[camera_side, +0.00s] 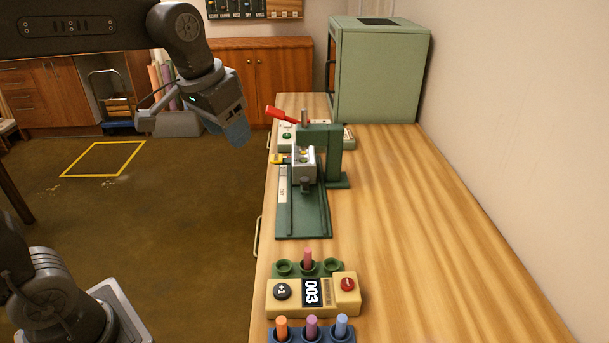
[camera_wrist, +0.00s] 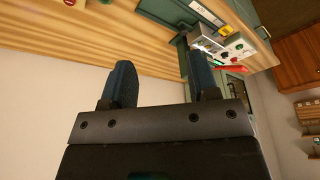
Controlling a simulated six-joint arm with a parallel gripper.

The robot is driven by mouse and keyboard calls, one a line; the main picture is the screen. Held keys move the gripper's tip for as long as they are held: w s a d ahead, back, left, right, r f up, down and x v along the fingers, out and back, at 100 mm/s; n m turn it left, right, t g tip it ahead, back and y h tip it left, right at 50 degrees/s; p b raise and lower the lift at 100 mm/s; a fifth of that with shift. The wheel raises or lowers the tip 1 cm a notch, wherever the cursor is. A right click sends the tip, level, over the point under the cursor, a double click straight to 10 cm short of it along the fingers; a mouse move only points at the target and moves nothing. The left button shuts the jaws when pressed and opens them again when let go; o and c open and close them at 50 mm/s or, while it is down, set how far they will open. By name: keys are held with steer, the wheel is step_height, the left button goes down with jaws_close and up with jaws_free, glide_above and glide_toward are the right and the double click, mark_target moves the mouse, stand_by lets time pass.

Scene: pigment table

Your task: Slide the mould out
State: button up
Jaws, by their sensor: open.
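The mould (camera_side: 304,162), a small silver block, sits on the rails of the green press (camera_side: 314,132), under or just in front of its arch. A yellow tab (camera_side: 277,159) sticks out to the left beside it. The press's red lever (camera_side: 281,115) points to the upper left. My gripper (camera_side: 238,132) is open and empty, in the air to the left of the press and apart from it. In the wrist view its two blue fingers (camera_wrist: 160,82) are spread with nothing between them. There, the mould (camera_wrist: 206,43) shows beyond the right fingertip, partly hidden.
The press's green track (camera_side: 303,222) runs toward the camera and looks empty. A button panel (camera_side: 287,136) is beside the press. A green cabinet (camera_side: 380,75) stands behind. The table's right side is clear.

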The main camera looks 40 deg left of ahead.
steer(key=w+a+f+g, duration=0.2)
steer(key=w+a, duration=0.1)
steer(key=w, duration=1.1)
steer(key=g, duration=0.2)
glide_above(305, 178)
step_height(305, 178, down, 9)
step_height(305, 178, down, 14)
steer(key=shift+s+r, duration=0.1)
steer(key=shift+r, duration=0.1)
steer(key=shift+c, duration=0.3)
jaws_close()
